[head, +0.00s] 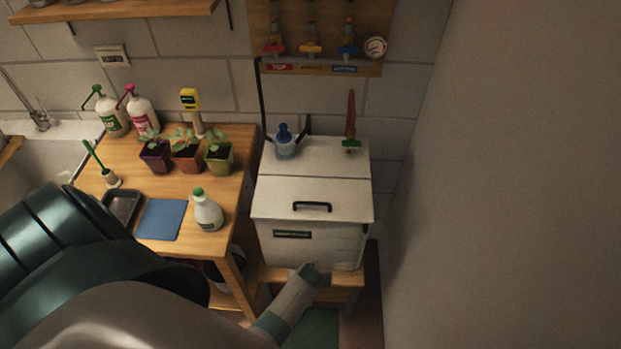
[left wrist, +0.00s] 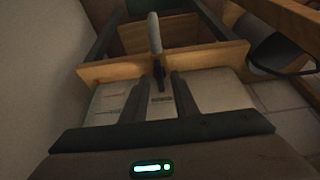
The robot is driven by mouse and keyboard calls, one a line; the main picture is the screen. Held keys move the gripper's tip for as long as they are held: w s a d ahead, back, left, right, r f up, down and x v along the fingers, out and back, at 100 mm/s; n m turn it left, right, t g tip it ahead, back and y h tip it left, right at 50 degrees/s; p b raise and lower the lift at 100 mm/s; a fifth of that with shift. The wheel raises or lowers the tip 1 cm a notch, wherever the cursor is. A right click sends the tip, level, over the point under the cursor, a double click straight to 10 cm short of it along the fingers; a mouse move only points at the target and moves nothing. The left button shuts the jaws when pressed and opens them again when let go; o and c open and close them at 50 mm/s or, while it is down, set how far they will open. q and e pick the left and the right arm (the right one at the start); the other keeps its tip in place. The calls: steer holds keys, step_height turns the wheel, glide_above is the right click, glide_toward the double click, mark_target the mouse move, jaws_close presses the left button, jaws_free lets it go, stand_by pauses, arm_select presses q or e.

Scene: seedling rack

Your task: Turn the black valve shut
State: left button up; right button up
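A small black part (left wrist: 158,73), which looks like the black valve, sits at the end of a pale pipe (left wrist: 155,34) low on the front of the white tank (head: 270,245). The tank front also shows in the left wrist view (left wrist: 222,92), apparently upside down. My left gripper (left wrist: 158,82) is at the tank front, fingers apart, one on each side of the black part. I cannot tell whether they touch it. In the head view my left arm hides the valve. My right gripper is not in view.
The tank stands on a wooden stool (left wrist: 205,58), with a lid handle (head: 312,206) on top. A wooden table (head: 237,175) with seedling pots and bottles is left. A bare wall (head: 500,180) is right. Red, yellow and blue valves (head: 311,48) hang on a board behind.

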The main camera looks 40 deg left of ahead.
arm_select(q)
steer(key=c, duration=0.5)
jaws_close()
